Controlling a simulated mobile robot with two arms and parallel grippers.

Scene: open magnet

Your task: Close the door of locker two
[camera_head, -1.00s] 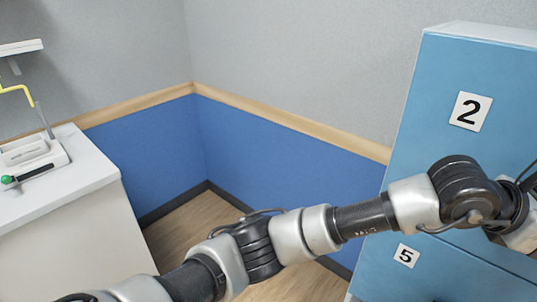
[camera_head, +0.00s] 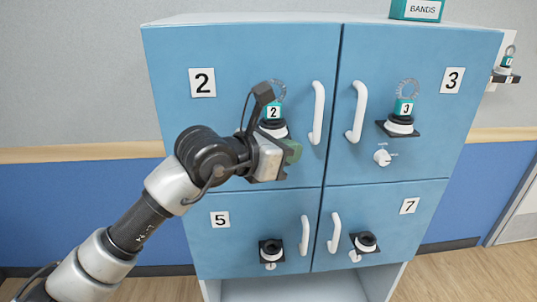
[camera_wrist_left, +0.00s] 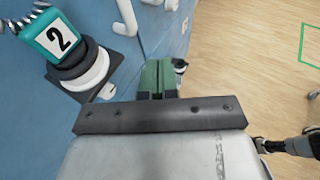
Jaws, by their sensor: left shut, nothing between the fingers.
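The blue door of locker two (camera_head: 225,130), with a "2" label, is at the upper left of the cabinet in the head view. It looks flush with the cabinet front. Its white handle (camera_head: 318,112) is by its right edge. A teal tag marked 2 (camera_head: 273,112) sits on a black and white round lock; the tag also shows in the left wrist view (camera_wrist_left: 60,40). My left gripper (camera_head: 291,151) is shut and empty, its green fingers in front of the door's lower part, below the lock. Contact with the door cannot be told. My right gripper is not seen.
Door three (camera_head: 430,110) is beside door two, with its own handle and teal tag. Doors five (camera_head: 240,245) and seven (camera_head: 390,220) are below and look shut. A teal "BANDS" box (camera_head: 416,10) stands on top.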

